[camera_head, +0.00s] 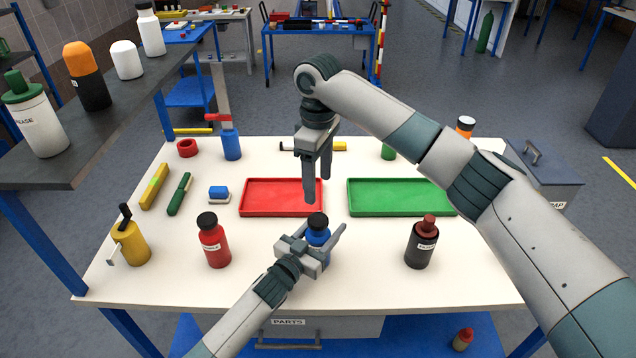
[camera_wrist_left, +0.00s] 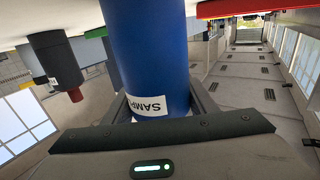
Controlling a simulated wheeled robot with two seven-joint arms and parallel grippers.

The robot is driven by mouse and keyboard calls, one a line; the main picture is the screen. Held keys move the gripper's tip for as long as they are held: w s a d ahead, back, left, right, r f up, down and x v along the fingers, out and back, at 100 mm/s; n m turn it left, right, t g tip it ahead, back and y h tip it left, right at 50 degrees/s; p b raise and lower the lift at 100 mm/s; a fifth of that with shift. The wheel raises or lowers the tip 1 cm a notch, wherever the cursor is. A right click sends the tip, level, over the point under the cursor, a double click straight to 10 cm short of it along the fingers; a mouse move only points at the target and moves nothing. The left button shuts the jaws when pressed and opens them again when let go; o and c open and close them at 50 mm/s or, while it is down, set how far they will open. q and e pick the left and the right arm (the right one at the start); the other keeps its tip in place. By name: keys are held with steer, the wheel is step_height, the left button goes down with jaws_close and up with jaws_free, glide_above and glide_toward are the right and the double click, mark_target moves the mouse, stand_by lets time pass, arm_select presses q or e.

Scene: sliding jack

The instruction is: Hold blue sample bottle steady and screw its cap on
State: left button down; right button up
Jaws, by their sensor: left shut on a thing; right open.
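The blue sample bottle (camera_head: 318,236) stands upright on the white table near its front middle, with a dark cap (camera_head: 317,221) at its top. How tightly the cap sits cannot be told. My left gripper (camera_head: 325,246) is shut around the bottle's body. In the left wrist view the blue bottle (camera_wrist_left: 150,60) fills the middle between the fingers, with its white label partly showing. My right gripper (camera_head: 317,178) is open and empty, pointing down above and behind the bottle, over the red tray.
A red bottle (camera_head: 213,241) stands left of the blue one, and a dark bottle (camera_head: 422,243) stands to its right. The red tray (camera_head: 262,210) and green tray (camera_head: 385,207) lie behind. A yellow can (camera_head: 131,245) stands at the left edge.

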arm_select(q)
steer(key=c, duration=0.7)
jaws_free()
steer(key=shift+s, duration=0.1)
arm_select(e)
step_height(320, 180, down, 3)
steer(key=b, duration=0.3)
steer(key=shift+f, duration=0.2)
arm_select(q)
steer(key=v, duration=1.7)
steer(key=shift+s+a+f, duration=0.1)
steer(key=shift+s+a, duration=0.1)
arm_select(e)
steer(key=shift+s+a+f, duration=0.1)
steer(key=shift+f, duration=0.05)
